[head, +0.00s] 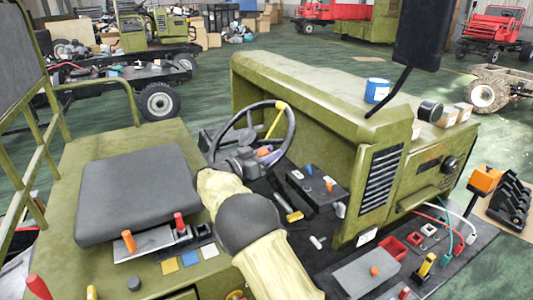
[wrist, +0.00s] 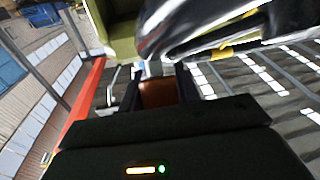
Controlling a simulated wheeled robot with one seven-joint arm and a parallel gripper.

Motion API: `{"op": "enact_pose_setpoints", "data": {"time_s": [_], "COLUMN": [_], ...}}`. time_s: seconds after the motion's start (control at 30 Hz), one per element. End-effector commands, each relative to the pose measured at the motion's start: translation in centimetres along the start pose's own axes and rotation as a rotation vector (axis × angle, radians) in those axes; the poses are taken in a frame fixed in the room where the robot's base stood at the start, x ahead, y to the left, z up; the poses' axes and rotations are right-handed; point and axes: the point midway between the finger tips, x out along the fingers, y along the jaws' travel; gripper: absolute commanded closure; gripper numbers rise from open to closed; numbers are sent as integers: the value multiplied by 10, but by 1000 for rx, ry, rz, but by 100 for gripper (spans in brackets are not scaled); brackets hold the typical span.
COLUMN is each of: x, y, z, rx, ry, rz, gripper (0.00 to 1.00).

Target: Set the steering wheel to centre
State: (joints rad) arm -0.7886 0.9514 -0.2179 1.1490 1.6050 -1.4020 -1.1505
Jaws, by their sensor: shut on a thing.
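The steering wheel (head: 291,132) has a dark rim, with a yellow mark at its top and a yellow spoke (head: 274,122) leaning up to the right. It stands tilted in front of the seat in the head view. My gripper (head: 258,156) is at the wheel's lower part, and my arm hides some of the rim and hub. In the wrist view my gripper (wrist: 160,88) is shut on an orange-brown knob (wrist: 159,93). The knob looks to be on the wheel, but its join is hidden. A dark, blurred rim (wrist: 205,25) passes close above the fingers.
A grey seat (head: 140,190) is left of my arm. A green hood (head: 310,100) with a blue can (head: 377,90) rises beyond the wheel. A dark lever box (head: 315,188) stands close right of the wheel. A black mirror (head: 424,35) hangs at upper right.

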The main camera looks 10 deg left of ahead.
Motion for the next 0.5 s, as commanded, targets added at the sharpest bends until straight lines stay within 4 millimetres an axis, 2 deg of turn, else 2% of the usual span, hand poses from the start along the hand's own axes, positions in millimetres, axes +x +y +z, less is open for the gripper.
{"op": "enact_pose_setpoints", "data": {"time_s": [0.03,0.07,0.17,0.5], "x": [-2,-2,-1,-3], "y": [-1,-1,-1,-1], "z": [0,0,0,0], "rx": [0,0,0,-1], "ry": [1,1,1,0], "rz": [-4,-5,-4,-3], "gripper": [100,65,46,46]}}
